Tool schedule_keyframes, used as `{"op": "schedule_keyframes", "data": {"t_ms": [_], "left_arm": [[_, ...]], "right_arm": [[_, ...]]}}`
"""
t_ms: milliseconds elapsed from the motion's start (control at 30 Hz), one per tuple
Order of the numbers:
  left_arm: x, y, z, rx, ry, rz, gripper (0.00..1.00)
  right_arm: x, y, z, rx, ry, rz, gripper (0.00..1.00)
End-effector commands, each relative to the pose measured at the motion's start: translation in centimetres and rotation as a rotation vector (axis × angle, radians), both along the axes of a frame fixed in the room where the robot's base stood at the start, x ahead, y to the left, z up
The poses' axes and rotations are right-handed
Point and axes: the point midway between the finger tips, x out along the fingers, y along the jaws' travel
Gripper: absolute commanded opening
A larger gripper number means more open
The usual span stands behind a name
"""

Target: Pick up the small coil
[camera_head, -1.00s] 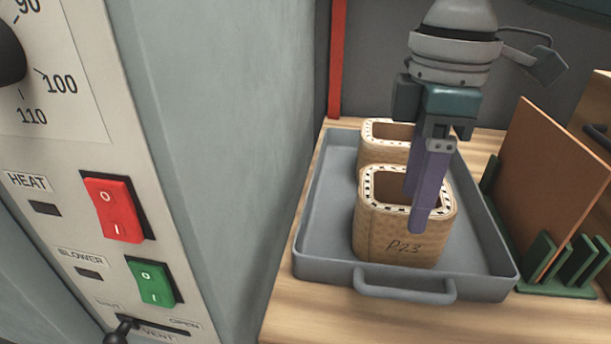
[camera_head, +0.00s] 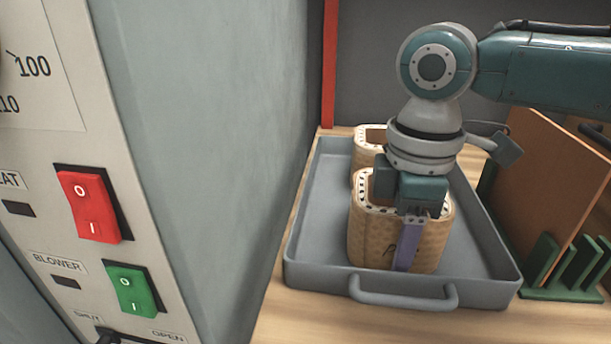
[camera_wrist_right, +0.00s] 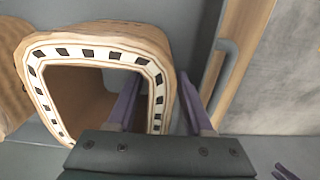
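The nearer coil (camera_head: 372,238), tan with a black-and-white rim and writing on its front, stands upright in the grey tray (camera_head: 330,285). A second coil (camera_head: 369,137) stands behind it, partly hidden. I cannot tell which is smaller. My right gripper (camera_head: 407,240) is lowered over the nearer coil's front wall. In the right wrist view, its fingers (camera_wrist_right: 158,100) are apart, one inside the coil's opening and one outside the wall of the coil (camera_wrist_right: 90,50). A gap shows beside the outer finger. My left gripper does not show in the head view.
The tray's handle (camera_head: 403,298) faces the near edge of the wooden table (camera_head: 300,325). A grey cabinet with a red switch (camera_head: 89,206) and a green switch (camera_head: 133,289) stands at left. A brown board (camera_head: 545,195) stands in a green rack (camera_head: 570,270) at right.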

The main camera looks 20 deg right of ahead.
Motion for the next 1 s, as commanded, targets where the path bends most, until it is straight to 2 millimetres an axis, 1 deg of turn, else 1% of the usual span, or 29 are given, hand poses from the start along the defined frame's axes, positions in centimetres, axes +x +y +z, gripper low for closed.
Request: {"op": "schedule_keyframes", "data": {"t_ms": [33, 67, 400, 433, 1000], "left_arm": [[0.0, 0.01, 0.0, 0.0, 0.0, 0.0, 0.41], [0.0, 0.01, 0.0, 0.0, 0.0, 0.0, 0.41], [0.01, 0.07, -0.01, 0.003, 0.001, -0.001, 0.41], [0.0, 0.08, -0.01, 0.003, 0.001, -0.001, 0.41], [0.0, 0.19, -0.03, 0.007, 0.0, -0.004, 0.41]], "right_arm": [[0.0, 0.0, 0.01, 0.0, 0.0, 0.0, 0.44], [0.0, 0.0, 0.02, 0.0, 0.0, 0.0, 0.41], [0.0, 0.0, 0.03, 0.0, 0.0, 0.0, 0.03], [0.0, 0.0, 0.03, 0.0, 0.0, 0.0, 0.0], [0.01, -0.01, 0.05, 0.0, 0.0, 0.0, 0.0]]}}
